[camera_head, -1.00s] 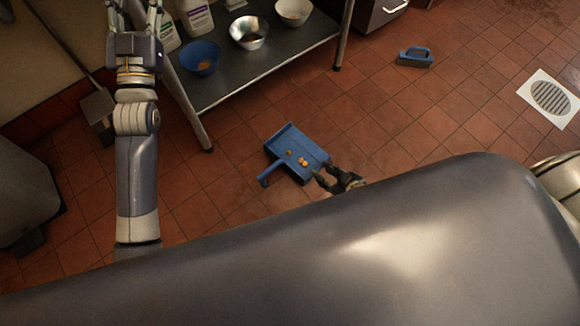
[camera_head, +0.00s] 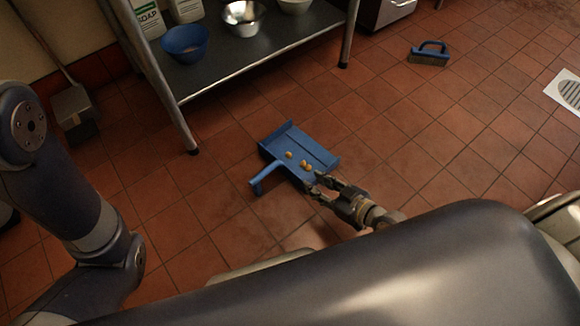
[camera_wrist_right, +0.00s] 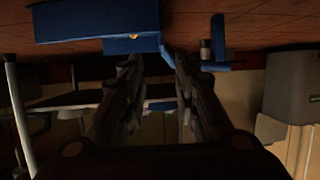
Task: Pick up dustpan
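The blue dustpan (camera_head: 284,141) lies on the tiled floor in the head view. A few small tan lumps (camera_head: 304,164) are in its pan, and its handle (camera_head: 266,177) points to the lower left. My right gripper (camera_head: 317,181) is at the dustpan's near edge, right of the handle, with its fingers apart. The right wrist view shows the dustpan (camera_wrist_right: 95,22) at the upper left, beyond the fingertips (camera_wrist_right: 158,62). Nothing is seen between the fingers; I cannot tell whether they touch the dustpan. My left arm is at the left edge; its gripper is out of view.
A metal shelf (camera_head: 262,62) with bowls and bottles stands behind the dustpan. A long-handled grey pan (camera_head: 73,106) stands at the left. The floor right of the dustpan is clear.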

